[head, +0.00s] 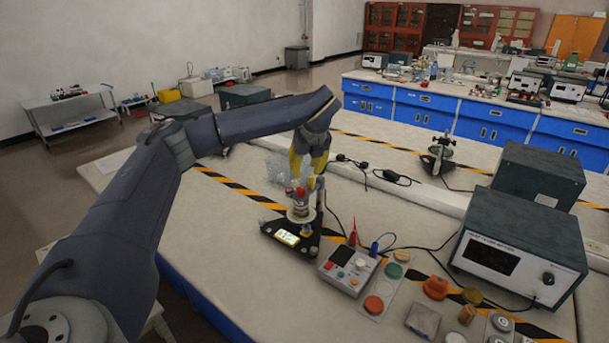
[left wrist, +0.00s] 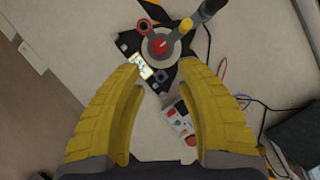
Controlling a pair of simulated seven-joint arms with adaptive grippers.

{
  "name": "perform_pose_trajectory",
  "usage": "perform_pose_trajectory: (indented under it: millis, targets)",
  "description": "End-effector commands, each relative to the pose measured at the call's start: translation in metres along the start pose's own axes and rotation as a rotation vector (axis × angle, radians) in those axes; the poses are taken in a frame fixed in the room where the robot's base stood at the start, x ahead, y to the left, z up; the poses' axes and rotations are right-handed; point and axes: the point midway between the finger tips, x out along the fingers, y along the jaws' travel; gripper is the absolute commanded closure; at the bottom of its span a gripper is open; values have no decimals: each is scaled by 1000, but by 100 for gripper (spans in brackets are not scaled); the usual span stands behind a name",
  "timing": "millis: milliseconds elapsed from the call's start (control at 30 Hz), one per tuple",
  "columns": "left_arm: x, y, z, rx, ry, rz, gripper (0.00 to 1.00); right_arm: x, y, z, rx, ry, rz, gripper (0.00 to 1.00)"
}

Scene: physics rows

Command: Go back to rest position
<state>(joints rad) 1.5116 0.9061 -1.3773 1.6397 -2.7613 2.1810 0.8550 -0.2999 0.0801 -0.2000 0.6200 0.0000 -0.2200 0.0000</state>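My left gripper (head: 308,168) has yellow fingers that point down over the near table, above an instrument on a black base (head: 290,238) with a lit display. In the left wrist view the fingers of my left gripper (left wrist: 164,68) are spread wide apart with nothing held between them. The instrument (left wrist: 160,46) shows there beyond the fingertips, with a round disc, a red top and a side post. I cannot tell how large the gap to it is. My right gripper is in neither view.
A grey control box (head: 348,268) stands right of the instrument, with red and blue leads. Coloured discs (head: 390,271) lie beside it. A dark meter box (head: 518,250) stands at the right. A small stand (head: 438,158) is farther back. Black cables cross the table.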

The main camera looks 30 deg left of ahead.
Motion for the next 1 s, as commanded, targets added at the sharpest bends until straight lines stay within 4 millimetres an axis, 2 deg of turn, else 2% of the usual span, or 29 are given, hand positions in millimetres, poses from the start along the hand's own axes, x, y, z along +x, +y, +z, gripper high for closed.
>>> perform_pose_trajectory:
  millis: [200, 667, 867, 1000]
  targets:
    - [-7, 0, 0, 1, 0, -1, 64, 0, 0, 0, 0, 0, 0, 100]
    - [-6, -2, -1, 9, 11, -10, 64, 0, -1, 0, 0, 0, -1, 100]
    - [8, -24, -7, 104, 123, -155, 64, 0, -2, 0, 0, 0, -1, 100]
    - [15, -52, -7, 182, 233, -390, 64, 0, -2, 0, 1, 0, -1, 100]
